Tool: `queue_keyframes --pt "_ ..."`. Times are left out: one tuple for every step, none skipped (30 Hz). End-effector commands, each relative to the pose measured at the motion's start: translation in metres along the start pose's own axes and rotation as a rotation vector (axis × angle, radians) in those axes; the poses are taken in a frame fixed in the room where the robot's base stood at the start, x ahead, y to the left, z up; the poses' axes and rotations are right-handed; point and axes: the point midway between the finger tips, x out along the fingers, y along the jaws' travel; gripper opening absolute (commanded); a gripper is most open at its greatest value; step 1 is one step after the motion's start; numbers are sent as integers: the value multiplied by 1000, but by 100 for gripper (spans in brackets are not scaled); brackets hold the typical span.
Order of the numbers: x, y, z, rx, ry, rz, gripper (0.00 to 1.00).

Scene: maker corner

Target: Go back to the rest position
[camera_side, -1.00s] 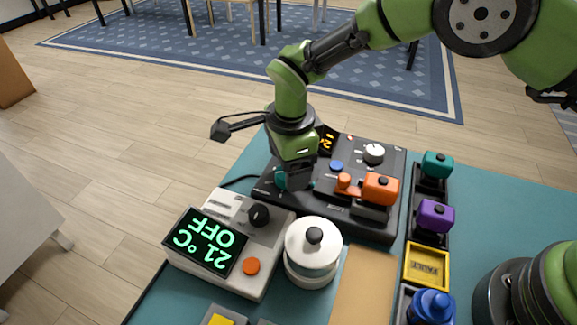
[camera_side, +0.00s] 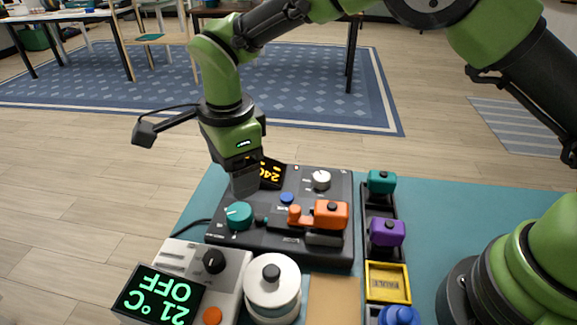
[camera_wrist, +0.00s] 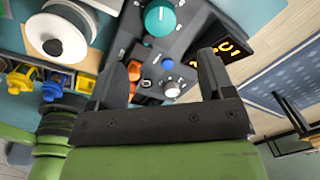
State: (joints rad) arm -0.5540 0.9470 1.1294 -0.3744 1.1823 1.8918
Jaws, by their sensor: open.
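My gripper (camera_side: 245,185) is above the black control panel (camera_side: 225,232), over its far left part. In the wrist view its two fingers (camera_wrist: 165,80) stand apart with nothing between them. The panel carries a teal knob (camera_side: 239,214), a blue button (camera_side: 287,198), a white knob (camera_side: 321,180) and an orange block (camera_side: 331,213). The teal knob also shows in the wrist view (camera_wrist: 160,18), clear of the fingers. An orange-lit display (camera_side: 272,173) is partly hidden behind my gripper in the side view.
A grey box (camera_side: 212,263) with a green display reading 21 °C OFF (camera_side: 158,297) stands at the front left. Beside it is a white lidded pot (camera_side: 272,287). A row right of the panel holds teal (camera_side: 381,181) and purple (camera_side: 387,231) blocks and a yellow tray (camera_side: 387,268).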

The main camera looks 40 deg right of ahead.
Motion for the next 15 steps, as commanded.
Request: queue_keyframes --pt "-2 0 -1 -4 -2 -2 75" --pt "-5 -1 -2 -11 -6 -4 75" --pt "-11 -1 -5 -24 -12 -9 75" --pt "-18 -2 -9 -40 -19 -14 75" --pt "-25 -3 -13 -59 -26 -21 75" --pt "-38 -3 -20 -93 -38 -34 75" --pt "-49 -3 -27 -124 -49 -46 75" --pt "-60 -2 -34 -157 -59 -58 75" --pt "-76 0 -45 -205 -72 -77 75" --pt "-88 3 -53 -244 -82 -94 75" --pt "-99 6 -61 -283 -90 -111 75" --pt "-113 11 -72 -336 -98 -135 75" --pt "-123 16 -81 -375 -104 -154 75" --pt "-132 21 -89 -414 -107 -173 75" --pt "-144 29 -100 -467 -111 -200 75"
